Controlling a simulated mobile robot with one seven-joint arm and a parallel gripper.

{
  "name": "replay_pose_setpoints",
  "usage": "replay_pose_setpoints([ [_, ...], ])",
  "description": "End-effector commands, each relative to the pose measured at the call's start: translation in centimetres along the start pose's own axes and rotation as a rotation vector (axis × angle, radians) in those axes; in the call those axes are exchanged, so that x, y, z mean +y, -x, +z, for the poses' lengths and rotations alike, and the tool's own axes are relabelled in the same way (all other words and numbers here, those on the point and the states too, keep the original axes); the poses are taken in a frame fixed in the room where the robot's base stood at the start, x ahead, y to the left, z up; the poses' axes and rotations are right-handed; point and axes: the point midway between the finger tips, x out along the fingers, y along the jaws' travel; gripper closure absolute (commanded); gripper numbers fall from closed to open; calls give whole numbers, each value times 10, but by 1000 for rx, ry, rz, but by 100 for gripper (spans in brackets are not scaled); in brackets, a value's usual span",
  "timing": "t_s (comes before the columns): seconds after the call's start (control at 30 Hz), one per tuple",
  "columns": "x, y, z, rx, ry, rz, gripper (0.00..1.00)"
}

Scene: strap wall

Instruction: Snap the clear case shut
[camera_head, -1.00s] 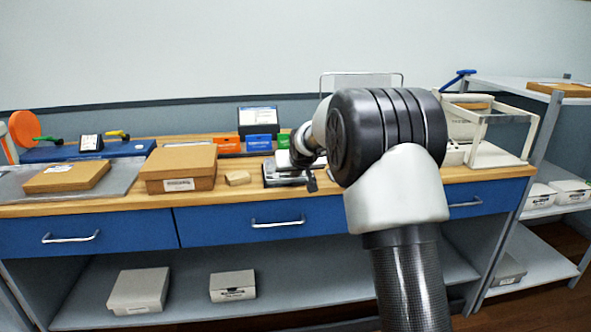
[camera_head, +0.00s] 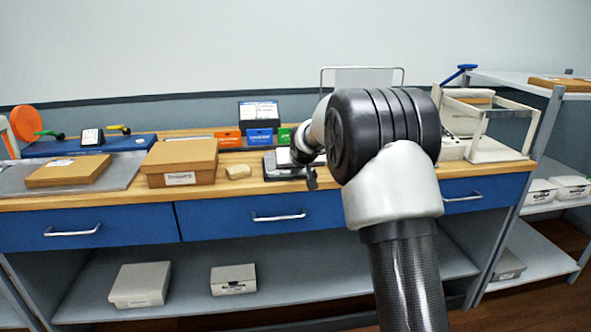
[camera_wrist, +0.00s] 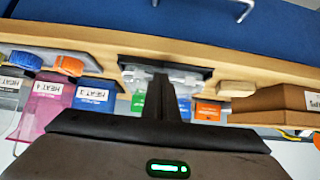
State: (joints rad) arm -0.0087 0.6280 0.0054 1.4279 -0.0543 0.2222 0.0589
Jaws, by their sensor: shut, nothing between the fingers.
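The clear case (camera_wrist: 190,76) appears in the wrist view as a see-through shape on a dark flat base, partly hidden behind my fingers. I cannot tell whether its lid is open or shut. In the head view a dark and pale flat item (camera_head: 281,167) at that spot on the bench is mostly covered by my arm. My gripper (camera_wrist: 163,82) is shut and empty, its fingers in front of the case in the wrist view. Whether they touch it cannot be told. In the head view my wrist hides most of the gripper.
A small tan block (camera_head: 238,172) and a cardboard box (camera_head: 180,160) stand left of the case. Orange, blue and green bins (camera_head: 260,138) stand behind. A white frame stand (camera_head: 500,150) is at the right. The bench's front edge is close above blue drawers (camera_head: 255,217).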

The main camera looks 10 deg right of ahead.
Motion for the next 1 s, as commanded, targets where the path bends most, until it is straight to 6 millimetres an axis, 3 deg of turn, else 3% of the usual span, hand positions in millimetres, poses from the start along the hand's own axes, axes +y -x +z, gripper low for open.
replay_pose_setpoints([
  [0.33,0,-7,-9,7,0,0,100],
  [0.6,0,31,-40,-2,0,0,100],
  [0.63,0,29,-24,-8,0,0,100],
  [0.7,0,37,-8,-8,0,0,100],
  [1.0,0,64,43,-10,0,1,100],
])
